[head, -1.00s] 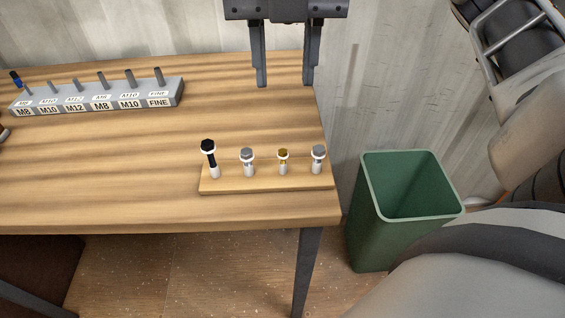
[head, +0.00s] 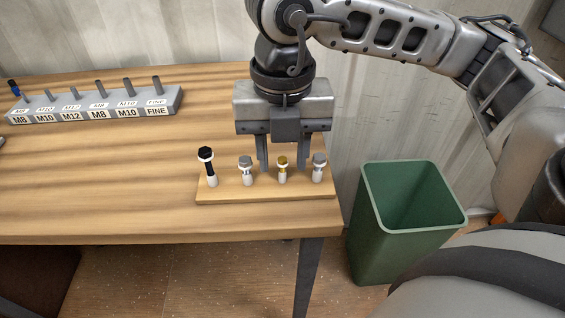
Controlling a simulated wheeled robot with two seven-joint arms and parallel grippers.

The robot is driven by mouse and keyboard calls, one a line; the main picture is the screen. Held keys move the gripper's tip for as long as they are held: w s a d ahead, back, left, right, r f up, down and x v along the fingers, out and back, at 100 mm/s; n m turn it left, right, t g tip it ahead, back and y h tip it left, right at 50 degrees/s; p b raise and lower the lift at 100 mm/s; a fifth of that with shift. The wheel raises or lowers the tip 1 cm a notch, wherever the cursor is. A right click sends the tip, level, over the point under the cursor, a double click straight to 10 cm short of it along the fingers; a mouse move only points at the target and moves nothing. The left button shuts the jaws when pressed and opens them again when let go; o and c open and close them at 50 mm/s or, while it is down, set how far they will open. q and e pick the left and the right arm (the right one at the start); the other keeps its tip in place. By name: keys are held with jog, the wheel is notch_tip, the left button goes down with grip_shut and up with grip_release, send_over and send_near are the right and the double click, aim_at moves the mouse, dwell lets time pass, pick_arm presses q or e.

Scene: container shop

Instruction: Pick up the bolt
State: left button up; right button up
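Several bolts stand upright in a row on a small wooden stand at the right front of the table. The wooden stand (head: 225,195) lies near the table's front right corner. My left gripper is not in view.
A grey block with labelled pegs (head: 95,110) stands at the back left of the wooden table (head: 110,175). A green bin (head: 370,235) stands on the floor right of the table. The table's middle is clear.

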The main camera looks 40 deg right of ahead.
jog(key=shift+c, duration=0.4)
grip_shut()
jog(key=shift+r, duration=0.1)
